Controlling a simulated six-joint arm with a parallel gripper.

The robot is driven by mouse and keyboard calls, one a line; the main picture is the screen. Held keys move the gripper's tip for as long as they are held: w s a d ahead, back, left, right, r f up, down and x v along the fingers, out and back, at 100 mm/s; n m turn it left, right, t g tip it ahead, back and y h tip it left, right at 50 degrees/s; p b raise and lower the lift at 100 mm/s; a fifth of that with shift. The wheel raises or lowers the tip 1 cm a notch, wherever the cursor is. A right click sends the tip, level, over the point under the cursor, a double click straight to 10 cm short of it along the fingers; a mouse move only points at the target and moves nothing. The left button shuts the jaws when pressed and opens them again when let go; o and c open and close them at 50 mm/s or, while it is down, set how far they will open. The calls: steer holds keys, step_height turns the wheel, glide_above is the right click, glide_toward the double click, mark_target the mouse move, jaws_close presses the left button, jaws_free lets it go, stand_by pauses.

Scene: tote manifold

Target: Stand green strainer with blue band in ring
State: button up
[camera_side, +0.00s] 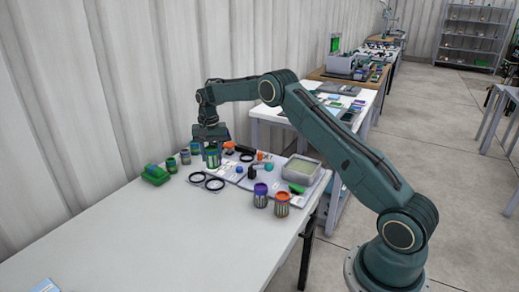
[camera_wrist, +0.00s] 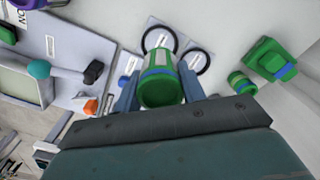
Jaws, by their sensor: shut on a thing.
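My gripper (camera_side: 211,150) is shut on the green strainer with the blue band (camera_wrist: 160,85). In the wrist view the strainer sits between the two fingers, its green end toward the camera. In the side view the strainer (camera_side: 213,160) hangs under my gripper, near two black rings; its clearance above the table is hard to tell. One ring (camera_side: 196,177) is to the left and the other ring (camera_side: 215,184) to the right. Both rings also show beyond the strainer in the wrist view, one at the top (camera_wrist: 146,36) and one at the right (camera_wrist: 207,56).
Several other canisters stand around, including a purple-topped one (camera_side: 261,196) and an orange-topped one (camera_side: 282,205). A green block with blue (camera_side: 154,175) is at the left. A grey bin (camera_side: 301,170) and a board with small parts are at the right. The table front is mostly clear.

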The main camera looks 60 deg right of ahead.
mark_target(211, 148)
steer(key=shift+f, duration=0.2)
steer(key=shift+f, duration=3.65)
steer(key=o, duration=1.1)
steer(key=shift+o, duration=0.2)
step_height(211, 148, up, 13)
steer(key=shift+r, duration=0.4)
